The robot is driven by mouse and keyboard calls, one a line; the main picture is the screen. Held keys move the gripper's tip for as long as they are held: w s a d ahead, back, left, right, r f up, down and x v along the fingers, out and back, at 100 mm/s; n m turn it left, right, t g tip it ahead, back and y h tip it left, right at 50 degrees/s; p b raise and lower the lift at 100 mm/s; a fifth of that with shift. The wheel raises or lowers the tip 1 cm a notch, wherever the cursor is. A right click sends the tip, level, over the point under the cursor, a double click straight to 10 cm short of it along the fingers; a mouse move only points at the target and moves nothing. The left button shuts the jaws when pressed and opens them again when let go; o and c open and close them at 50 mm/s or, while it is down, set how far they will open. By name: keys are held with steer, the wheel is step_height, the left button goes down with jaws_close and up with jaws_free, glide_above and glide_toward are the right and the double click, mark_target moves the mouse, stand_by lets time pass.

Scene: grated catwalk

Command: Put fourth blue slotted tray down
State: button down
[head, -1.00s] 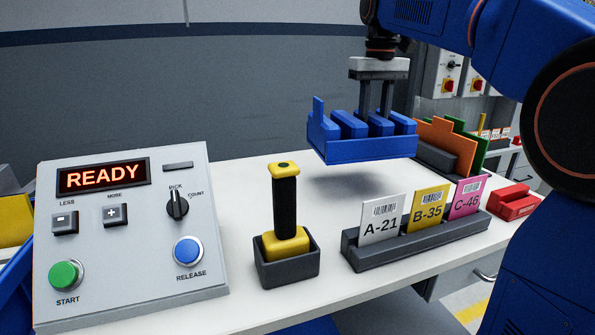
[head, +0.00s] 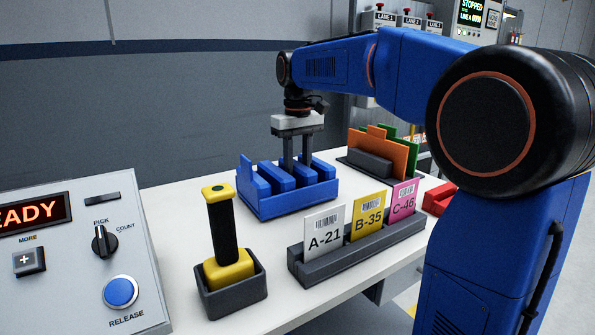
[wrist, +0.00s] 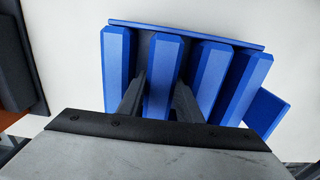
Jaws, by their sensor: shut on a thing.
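The blue slotted tray (head: 290,203) is level at the white table top (head: 180,205), behind the yellow-handled tool. It looks set on the surface, though a very small gap cannot be ruled out. My gripper (head: 298,166) points down from above and is shut on one of the tray's upright blue blocks. In the wrist view, the tray (wrist: 185,33) shows several blocks in a row. My gripper's fingers (wrist: 158,98) straddle the second block from the left. The tray's floor between the blocks is mostly hidden.
A control box (head: 90,262) stands front left. The yellow-and-black handle (head: 222,228) sits in a grey holder. A grey rack (head: 350,254) holds cards A-21, B-35 and C-46. Orange and green plates (head: 390,150) stand behind, right of the tray. Table left of the tray is clear.

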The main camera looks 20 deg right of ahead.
mark_target(298, 164)
steer(key=shift+f, duration=0.25)
steer(key=shift+f, duration=0.15)
steer(key=c, duration=1.3)
jaws_free()
step_height(298, 164, up, 12)
steer(key=shift+r, duration=0.15)
